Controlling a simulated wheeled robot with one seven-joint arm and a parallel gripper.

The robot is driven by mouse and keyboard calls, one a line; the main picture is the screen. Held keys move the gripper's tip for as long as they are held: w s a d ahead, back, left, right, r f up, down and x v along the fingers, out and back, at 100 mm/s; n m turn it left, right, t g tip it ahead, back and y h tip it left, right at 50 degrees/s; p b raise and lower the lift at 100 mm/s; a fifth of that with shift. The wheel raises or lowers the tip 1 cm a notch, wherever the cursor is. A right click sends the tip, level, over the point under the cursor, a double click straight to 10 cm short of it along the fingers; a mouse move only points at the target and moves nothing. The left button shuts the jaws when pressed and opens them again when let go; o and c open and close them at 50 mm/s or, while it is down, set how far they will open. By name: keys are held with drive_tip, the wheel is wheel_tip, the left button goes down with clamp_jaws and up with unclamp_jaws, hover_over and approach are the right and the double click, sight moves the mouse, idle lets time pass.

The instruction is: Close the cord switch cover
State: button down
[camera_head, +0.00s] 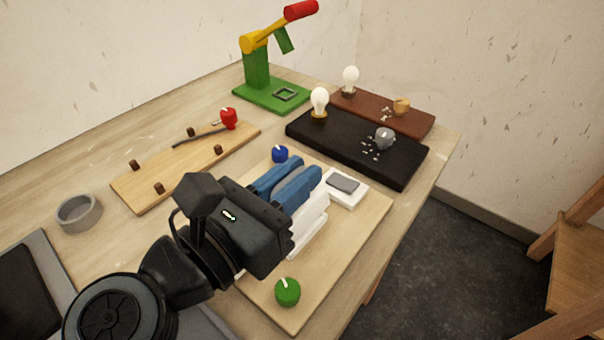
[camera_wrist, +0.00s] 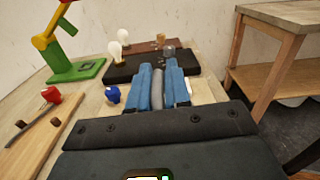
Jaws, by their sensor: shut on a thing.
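My gripper (camera_head: 295,181) has blue fingers and is shut on a grey rounded piece, which shows between the fingers in the wrist view (camera_wrist: 157,88). I cannot tell whether this piece is the switch cover. The fingers point away over a light wooden board. A white housing with a grey rocker (camera_head: 343,184) lies just beyond and right of the fingertips. A white elongated part (camera_head: 309,226) lies beside and below the fingers, partly hidden by my gripper. Whether the grey piece touches the white parts is hidden.
The light board (camera_head: 345,245) carries a blue knob (camera_head: 280,154) and a green knob (camera_head: 287,292). A black board (camera_head: 350,150) and brown board (camera_head: 419,124) with bulbs stand behind.

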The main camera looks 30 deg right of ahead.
drive_tip(key=shift+w+a+f, duration=0.15)
drive_tip(key=c, duration=1.3)
unclamp_jaws()
drive_tip(key=shift+w, duration=0.1)
drive_tip(key=shift+o, duration=0.7)
drive_tip(key=shift+b+v, duration=0.5)
drive_tip(key=shift+v, duration=3.35)
